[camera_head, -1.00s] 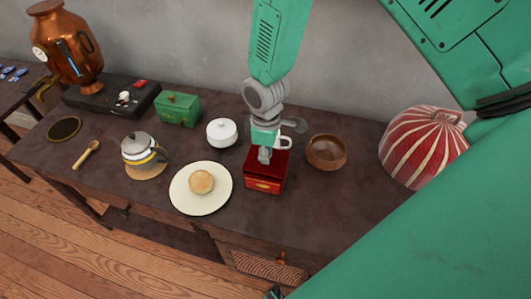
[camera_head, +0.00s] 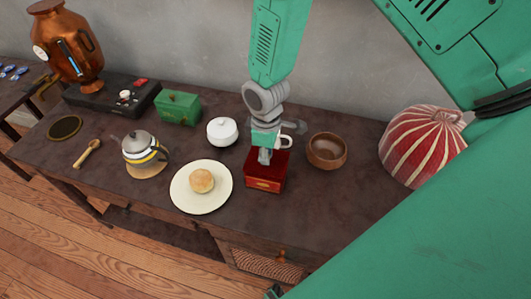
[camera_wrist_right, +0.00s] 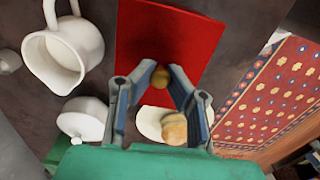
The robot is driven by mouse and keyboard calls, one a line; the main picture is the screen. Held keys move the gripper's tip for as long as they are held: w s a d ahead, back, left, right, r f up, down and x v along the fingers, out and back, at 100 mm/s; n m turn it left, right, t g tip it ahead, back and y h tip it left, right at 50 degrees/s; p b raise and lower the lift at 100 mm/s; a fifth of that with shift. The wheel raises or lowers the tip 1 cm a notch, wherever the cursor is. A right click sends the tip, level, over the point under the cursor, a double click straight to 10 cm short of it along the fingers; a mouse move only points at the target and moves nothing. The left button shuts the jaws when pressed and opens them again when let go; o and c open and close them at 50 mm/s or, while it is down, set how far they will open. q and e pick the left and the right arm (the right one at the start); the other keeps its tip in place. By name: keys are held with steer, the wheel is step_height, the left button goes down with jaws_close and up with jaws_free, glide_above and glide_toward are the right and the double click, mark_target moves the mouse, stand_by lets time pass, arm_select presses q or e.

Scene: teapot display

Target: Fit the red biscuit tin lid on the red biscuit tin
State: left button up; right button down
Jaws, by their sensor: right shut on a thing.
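The red biscuit tin (camera_head: 264,185) stands on the dark table with its gold-marked front face showing. My right gripper (camera_head: 265,157) points down over its top. In the right wrist view my right gripper (camera_wrist_right: 162,82) is shut on the gold knob of the red biscuit tin lid (camera_wrist_right: 172,35). The lid lies flat below the fingers as a bright red panel. In the head view the lid's dark red top (camera_head: 268,170) is at the tin's upper edge, partly hidden by the gripper. I cannot tell whether it is fully seated. My left gripper is not in view.
A white jug (camera_head: 286,141) stands close behind the tin. A wooden bowl (camera_head: 326,151) is to the right and a cream plate (camera_head: 184,200) with a bun (camera_head: 202,181) to the left. A white lidded pot (camera_head: 222,131) is behind the plate. The table's front right is clear.

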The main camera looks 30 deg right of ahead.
steer(key=shift+f, duration=0.1)
stand_by(0.5)
steer(key=c, duration=1.5)
jaws_free()
steer(key=o, duration=0.5)
steer(key=shift+o, duration=0.2)
steer(key=shift+r+p, duration=3.3)
steer(key=shift+r, duration=0.2)
steer(key=shift+f, duration=0.1)
